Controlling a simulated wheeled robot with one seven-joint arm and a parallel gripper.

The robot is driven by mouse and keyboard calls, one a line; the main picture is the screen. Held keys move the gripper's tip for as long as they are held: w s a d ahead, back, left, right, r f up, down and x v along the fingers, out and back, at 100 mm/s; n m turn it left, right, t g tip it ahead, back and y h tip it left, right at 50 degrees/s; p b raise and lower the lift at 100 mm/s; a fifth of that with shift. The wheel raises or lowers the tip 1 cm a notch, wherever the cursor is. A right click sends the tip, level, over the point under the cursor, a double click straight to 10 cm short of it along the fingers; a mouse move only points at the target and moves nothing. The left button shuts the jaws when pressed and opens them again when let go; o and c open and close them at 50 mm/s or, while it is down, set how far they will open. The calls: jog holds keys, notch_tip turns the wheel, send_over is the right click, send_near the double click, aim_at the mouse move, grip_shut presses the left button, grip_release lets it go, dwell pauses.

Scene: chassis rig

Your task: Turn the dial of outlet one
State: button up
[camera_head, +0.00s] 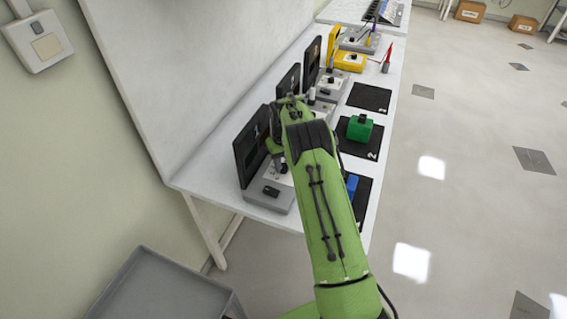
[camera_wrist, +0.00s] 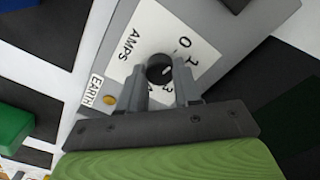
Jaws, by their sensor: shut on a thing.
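The dial (camera_wrist: 159,69) is a small dark round knob with a light pointer mark. It sits on a white plate (camera_wrist: 140,42) marked AMPS with numbers around the dial, on a grey outlet unit (camera_wrist: 230,30). My gripper (camera_wrist: 166,80) is shut on the dial, with a grey finger on either side of it. In the head view the outlet unit (camera_head: 269,196) stands at the near end of the bench, with a black upright panel (camera_head: 249,146) behind it. My green arm hides part of this unit and the dial there.
The white bench (camera_head: 217,176) holds several similar units in a row. A green block (camera_head: 359,128) and a blue block (camera_head: 352,185) rest on black mats along the right edge. An EARTH label (camera_wrist: 92,90) is beside the dial plate. A grey cart (camera_head: 160,285) stands below left.

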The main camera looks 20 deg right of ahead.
aim_at(283, 166)
dwell(0.3)
jog(key=o, duration=1)
jog(key=shift+o, duration=0.2)
notch_tip(283, 166, up, 16)
jog(key=p, duration=0.2)
